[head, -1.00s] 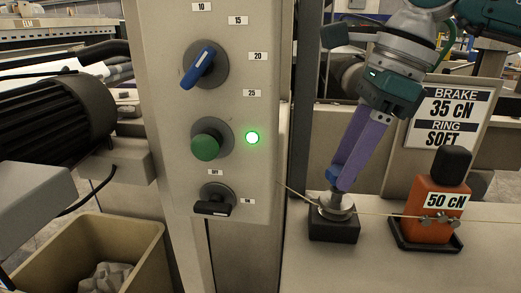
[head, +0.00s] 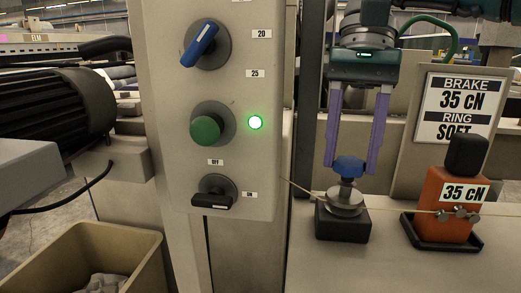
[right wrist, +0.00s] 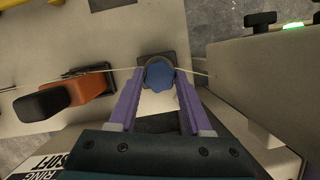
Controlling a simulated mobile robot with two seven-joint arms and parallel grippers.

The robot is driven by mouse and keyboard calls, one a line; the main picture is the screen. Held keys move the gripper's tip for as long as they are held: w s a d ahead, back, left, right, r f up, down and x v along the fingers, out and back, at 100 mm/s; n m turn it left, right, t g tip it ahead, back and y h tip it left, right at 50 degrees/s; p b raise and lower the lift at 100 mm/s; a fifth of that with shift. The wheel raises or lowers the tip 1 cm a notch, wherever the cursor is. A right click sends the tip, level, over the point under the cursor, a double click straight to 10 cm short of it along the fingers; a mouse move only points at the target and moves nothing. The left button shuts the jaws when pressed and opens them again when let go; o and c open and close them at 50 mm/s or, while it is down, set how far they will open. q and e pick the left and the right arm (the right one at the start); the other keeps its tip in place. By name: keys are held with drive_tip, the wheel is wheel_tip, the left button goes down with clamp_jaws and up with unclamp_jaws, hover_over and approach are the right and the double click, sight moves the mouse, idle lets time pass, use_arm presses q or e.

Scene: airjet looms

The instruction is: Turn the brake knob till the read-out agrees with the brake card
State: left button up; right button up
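The brake knob (head: 349,168) is blue and sits above metal discs on a black block (head: 342,224). It also shows in the right wrist view (right wrist: 159,74). The purple fingers of my right gripper (head: 351,170) stand apart on either side of the knob, open, with their tips near its level. The orange tension meter (head: 446,215) has a read-out (head: 464,193) that shows 35 cN. The brake card (head: 458,106) behind it says BRAKE 35 cN and RING SOFT. My left gripper is not in view.
A thread (head: 400,210) runs past the discs to the meter. The control panel (head: 180,130) with blue, green and black controls and a lit green lamp (head: 255,122) stands left of the brake. A tan bin (head: 140,245) is at lower left.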

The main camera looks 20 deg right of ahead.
drive_tip(key=o, duration=0.4)
wheel_tip(320, 180, up, 6)
drive_tip(key=p, duration=0.5)
drive_tip(key=shift+r, duration=0.1)
